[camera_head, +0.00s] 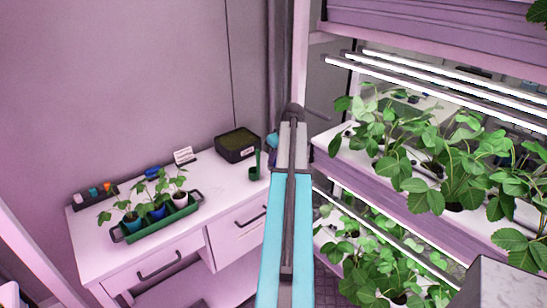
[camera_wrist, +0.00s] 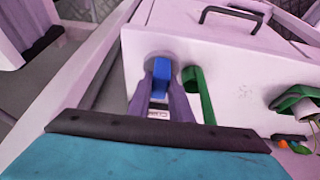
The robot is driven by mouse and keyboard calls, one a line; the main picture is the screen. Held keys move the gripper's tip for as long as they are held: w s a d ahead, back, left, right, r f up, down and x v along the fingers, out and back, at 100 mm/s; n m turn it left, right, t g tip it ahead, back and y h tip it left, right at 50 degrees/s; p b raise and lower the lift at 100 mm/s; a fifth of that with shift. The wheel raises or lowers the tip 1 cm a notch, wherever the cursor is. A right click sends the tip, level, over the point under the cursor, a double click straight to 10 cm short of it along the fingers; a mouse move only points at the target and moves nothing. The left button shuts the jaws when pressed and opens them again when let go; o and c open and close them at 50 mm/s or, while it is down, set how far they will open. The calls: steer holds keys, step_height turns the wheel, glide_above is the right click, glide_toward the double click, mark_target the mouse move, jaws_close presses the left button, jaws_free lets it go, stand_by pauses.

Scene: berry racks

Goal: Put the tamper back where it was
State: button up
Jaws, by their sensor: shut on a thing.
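My gripper (camera_wrist: 160,100) shows in the wrist view with its two fingers shut on a blue thing, which I take to be the tamper (camera_wrist: 160,70). Only a small part of the tamper shows between the fingertips. Right beside it, to the right, is a dark green holder with an upright post (camera_wrist: 205,100). I cannot tell whether the tamper touches the white table top (camera_wrist: 240,95). In the head view the green holder (camera_head: 254,173) stands near the table's right end. There my own arm hides the gripper and most of what it holds.
On the table (camera_head: 95,250), a green planter (camera_head: 160,229) holds several potted seedlings. Also there are a black box (camera_head: 237,146), a white card (camera_head: 184,155), a blue item (camera_head: 152,172) and a dark rack (camera_head: 85,202) of small coloured things. Lit plant shelves (camera_head: 400,185) stand right.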

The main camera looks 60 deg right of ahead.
steer(key=shift+w+d+f+p, duration=0.15)
steer(key=shift+w+d+p, duration=0.25)
steer(key=shift+w+d, duration=0.55)
steer(key=shift+w+d+f+p, duration=0.1)
steer(key=shift+w+d+p, duration=0.3)
steer(key=shift+w+d, duration=0.5)
steer(key=shift+s+d, duration=0.1)
steer(key=shift+s, duration=0.05)
steer(key=shift+f, duration=0.15)
steer(key=shift+f+p, duration=0.95)
steer(key=shift+f, duration=0.65)
steer(key=shift+f, duration=0.2)
steer(key=o, duration=0.9)
steer(key=shift+r, duration=0.15)
